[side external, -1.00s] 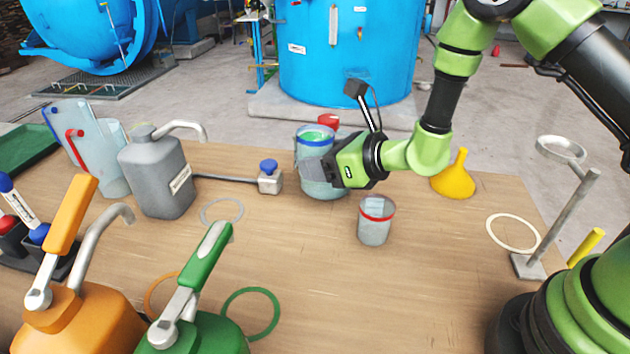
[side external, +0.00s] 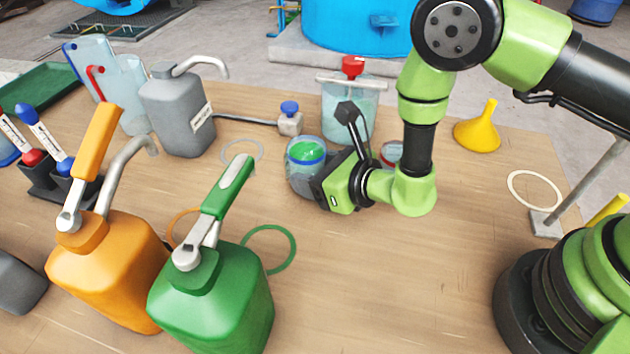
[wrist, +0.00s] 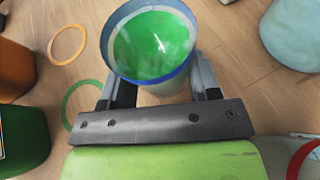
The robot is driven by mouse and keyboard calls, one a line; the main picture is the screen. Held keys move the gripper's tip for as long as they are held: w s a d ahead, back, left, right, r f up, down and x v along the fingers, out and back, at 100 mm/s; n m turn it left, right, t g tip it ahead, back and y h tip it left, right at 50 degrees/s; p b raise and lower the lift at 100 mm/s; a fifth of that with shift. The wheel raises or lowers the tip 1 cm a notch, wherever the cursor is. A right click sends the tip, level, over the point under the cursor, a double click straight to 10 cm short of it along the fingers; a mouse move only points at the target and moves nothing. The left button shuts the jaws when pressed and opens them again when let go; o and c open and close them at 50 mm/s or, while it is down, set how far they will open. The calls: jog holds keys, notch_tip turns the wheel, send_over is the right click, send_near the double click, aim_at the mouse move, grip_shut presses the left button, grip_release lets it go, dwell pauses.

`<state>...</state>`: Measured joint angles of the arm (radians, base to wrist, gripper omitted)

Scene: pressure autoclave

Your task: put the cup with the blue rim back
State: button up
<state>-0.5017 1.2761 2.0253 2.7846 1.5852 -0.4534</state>
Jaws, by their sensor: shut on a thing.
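The cup with the blue rim (side external: 305,152) holds green contents and is in my gripper (side external: 318,182), left of my wrist in the side view. In the wrist view the cup (wrist: 150,75) is upright or nearly so between the two fingers of my gripper (wrist: 158,88), and I look into its green contents. The gripper is shut on its sides. Whether its base touches the table is hidden. A pale grey ring (side external: 242,141) lies bare on the table, left of and behind the cup.
A red-rimmed cup (side external: 391,147) stands partly hidden behind my wrist. A large pale blue vessel (side external: 348,95) stands behind. Green (side external: 215,300), orange (side external: 105,275) and grey (side external: 180,120) canisters stand left. Green (side external: 292,250) and orange (side external: 170,228) rings lie flat.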

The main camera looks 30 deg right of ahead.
jog(key=shift+f, duration=1.35)
jog(key=shift+f, duration=0.15)
jog(key=o, duration=1)
